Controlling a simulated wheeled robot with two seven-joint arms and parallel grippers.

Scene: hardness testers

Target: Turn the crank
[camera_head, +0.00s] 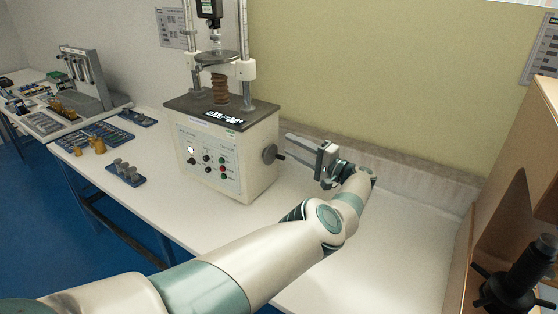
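The crank (270,154) is a small dark round wheel with a short handle on the right side of a beige testing machine (225,160). The machine stands on a white table and has a front panel with knobs and buttons. My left gripper (288,146) is just to the right of the crank, with its fingers pointing left towards it. The fingers look apart, with nothing seen between them. I cannot tell whether a finger touches the crank handle. My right gripper is not in view.
Small trays with metal and brass pieces (98,146) lie left of the machine, and a tray with grey cylinders (125,173) lies in front of it. A wall stands close behind. At the right is a wooden cabinet (535,130) and a black handled device (515,280). The table's right part (390,260) is clear.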

